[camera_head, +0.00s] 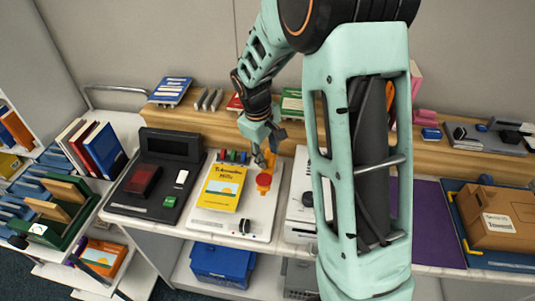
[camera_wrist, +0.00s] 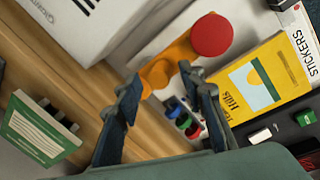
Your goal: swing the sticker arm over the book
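The sticker arm (camera_head: 264,181) is an orange lever with a red round knob. It lies on the white sticker board (camera_head: 250,222), just right of the yellow book (camera_head: 222,188), and is not over the cover. My gripper (camera_head: 264,157) is low at the back end of the orange lever. In the wrist view, the open fingers (camera_wrist: 160,80) stand apart with the orange lever (camera_wrist: 172,62) just beyond and between their tips; I cannot tell if they touch it. The red knob (camera_wrist: 211,35) and the yellow book (camera_wrist: 262,80) show clearly there.
Small coloured pieces (camera_wrist: 186,122) sit at the board's back edge, close to my right finger. A black device (camera_head: 157,175) stands left of the board and a white box (camera_head: 301,205) right. A wooden shelf (camera_head: 205,122) runs behind. My forearm hides part of the counter.

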